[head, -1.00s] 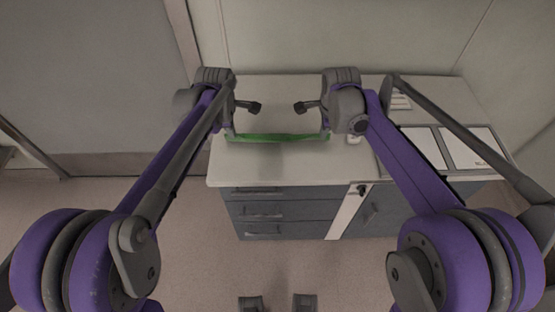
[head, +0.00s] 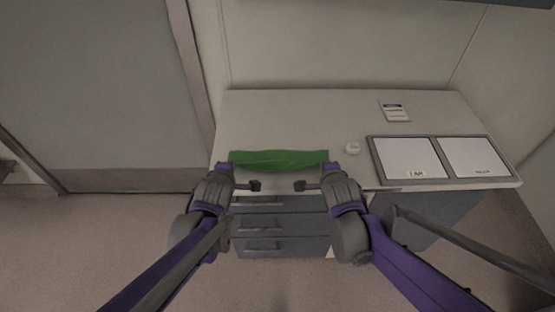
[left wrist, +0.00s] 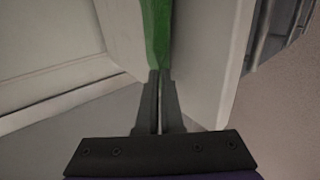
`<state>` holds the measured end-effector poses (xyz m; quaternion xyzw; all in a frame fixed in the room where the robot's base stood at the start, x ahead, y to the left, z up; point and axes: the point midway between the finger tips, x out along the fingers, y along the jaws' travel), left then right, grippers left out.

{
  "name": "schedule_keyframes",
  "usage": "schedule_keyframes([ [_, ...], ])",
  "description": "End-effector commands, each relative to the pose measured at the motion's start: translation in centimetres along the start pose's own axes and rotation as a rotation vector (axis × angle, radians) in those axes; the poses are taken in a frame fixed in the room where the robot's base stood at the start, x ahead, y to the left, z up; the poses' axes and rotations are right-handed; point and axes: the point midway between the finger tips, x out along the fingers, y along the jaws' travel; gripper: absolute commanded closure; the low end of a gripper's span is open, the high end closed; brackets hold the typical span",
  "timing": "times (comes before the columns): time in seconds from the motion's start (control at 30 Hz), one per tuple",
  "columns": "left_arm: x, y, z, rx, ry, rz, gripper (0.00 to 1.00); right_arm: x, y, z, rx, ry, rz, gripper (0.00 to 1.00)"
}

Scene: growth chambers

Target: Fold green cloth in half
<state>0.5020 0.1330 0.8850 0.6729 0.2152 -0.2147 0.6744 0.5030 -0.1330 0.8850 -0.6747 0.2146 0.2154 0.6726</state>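The green cloth (head: 278,160) is a wide, short strip along the front part of the white counter, near its front edge. A crease or lighter band runs along it. My left gripper (head: 226,168) is at its front left corner and my right gripper (head: 325,168) at its front right corner. In the left wrist view the left fingers (left wrist: 160,75) are close together, with the cloth (left wrist: 157,35) running away from their tips, so they look shut on it. The right fingertips are small in the head view, but they meet the cloth's corner and look shut on it.
The white counter (head: 290,115) is clear behind the cloth. A small white round object (head: 353,148) stands just right of it. A grey tray with two white panels (head: 372,150) lies further right, and a small labelled card (head: 395,112) behind. Drawers (head: 285,222) are below the front edge.

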Motion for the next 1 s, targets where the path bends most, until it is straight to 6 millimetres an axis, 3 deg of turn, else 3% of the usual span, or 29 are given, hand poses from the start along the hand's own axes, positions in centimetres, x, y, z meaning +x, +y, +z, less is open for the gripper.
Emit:
schedule_keyframes([
  [0.1,0.0,0.0,0.0,0.0,0.0,-0.001,1.0,0.0,0.0,0.0,0.0,0.0,0.001,1.0],
  [0.2,0.0,0.0,0.0,0.0,0.0,-0.001,0.79,0.0,0.0,0.0,0.0,0.0,0.001,0.78],
  [0.4,0.0,0.0,0.0,0.0,0.0,-0.002,0.45,0.0,0.0,0.0,0.0,0.0,0.002,0.45],
  [0.67,-0.3,0.2,0.0,0.0,0.0,-0.002,0.45,-0.3,-0.2,0.0,0.0,0.0,0.002,0.45],
  [1.0,-4.9,2.4,0.0,-0.001,-0.001,-0.002,0.45,-4.9,-2.4,0.0,0.0,0.0,0.002,0.45],
])
